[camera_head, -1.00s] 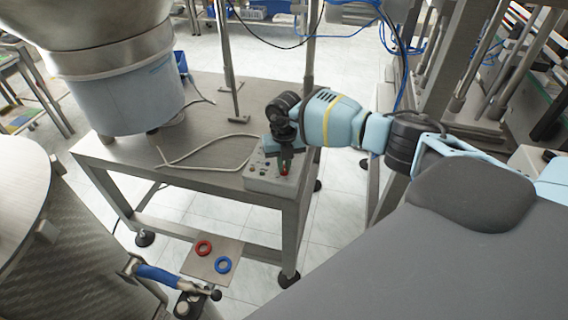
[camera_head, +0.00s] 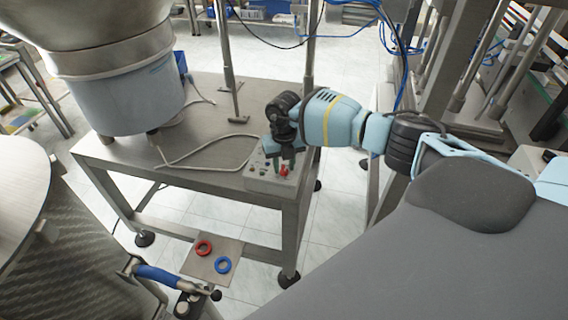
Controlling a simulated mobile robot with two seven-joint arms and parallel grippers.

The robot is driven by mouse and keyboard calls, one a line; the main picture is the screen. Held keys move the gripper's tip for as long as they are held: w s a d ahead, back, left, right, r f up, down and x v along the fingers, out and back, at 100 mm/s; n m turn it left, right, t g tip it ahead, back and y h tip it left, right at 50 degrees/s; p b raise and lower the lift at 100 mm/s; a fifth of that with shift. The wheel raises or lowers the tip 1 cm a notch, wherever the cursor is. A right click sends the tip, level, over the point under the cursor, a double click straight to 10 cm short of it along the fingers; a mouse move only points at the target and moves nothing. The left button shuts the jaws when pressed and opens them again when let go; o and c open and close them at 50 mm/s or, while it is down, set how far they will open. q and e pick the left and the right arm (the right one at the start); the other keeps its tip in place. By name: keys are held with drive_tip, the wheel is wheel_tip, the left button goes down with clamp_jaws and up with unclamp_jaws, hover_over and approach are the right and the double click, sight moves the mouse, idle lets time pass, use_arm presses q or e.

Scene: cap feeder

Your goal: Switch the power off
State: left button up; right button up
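A small grey control box (camera_head: 262,183) sits at the front right corner of the steel table. Small knobs or buttons show on its top, and a red knob (camera_head: 284,170) is at its right side. My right gripper (camera_head: 284,158) comes in from the right and points down just above the red knob. The fingers are small and dark here, so whether they are parted or touch the knob cannot be told. My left gripper is not in view.
The steel table (camera_head: 205,150) carries a grey cable (camera_head: 205,153) left of the box. A large feeder bowl (camera_head: 115,95) stands at the left. A red ring (camera_head: 204,247) and a blue ring (camera_head: 223,264) lie on a low plate.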

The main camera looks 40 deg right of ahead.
sight(284, 168)
drive_tip(key=shift+r+p, duration=0.35)
drive_tip(key=shift+r, duration=3.55)
